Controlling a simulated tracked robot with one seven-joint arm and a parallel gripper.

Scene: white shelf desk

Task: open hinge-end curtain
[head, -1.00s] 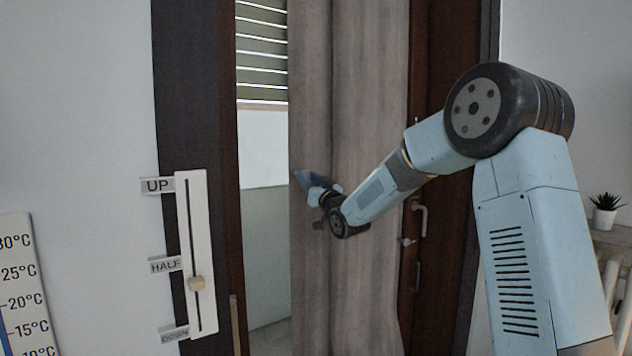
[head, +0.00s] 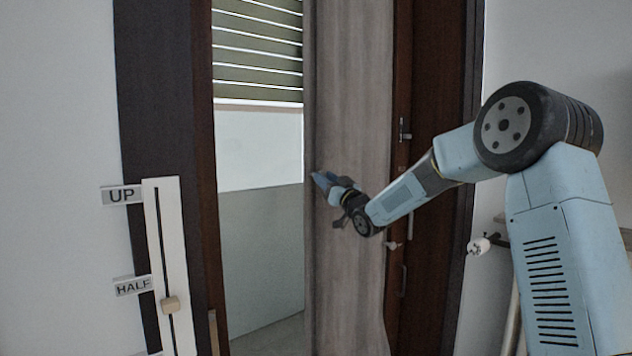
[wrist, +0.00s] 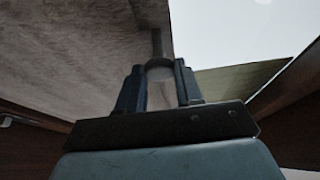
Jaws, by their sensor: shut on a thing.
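The grey-brown curtain (head: 352,95) hangs in the right part of the dark-framed opening in the head view. Its left edge stands apart from the left frame, and a tall gap shows there. My gripper (head: 318,180) is at that left edge, about mid-height. In the wrist view my gripper (wrist: 160,82) is shut on the curtain's edge, with a strip of cloth between the dark fingers. The curtain (wrist: 85,45) also spreads over the upper left of that view. The exact grip is small and partly hidden in the head view.
Through the gap show a slatted blind (head: 257,50) and a pale pane. A slider panel (head: 168,250) with UP and HALF labels is on the left frame. Door handles (head: 404,130) are on the dark frame right of the curtain. A white wall lies farther right.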

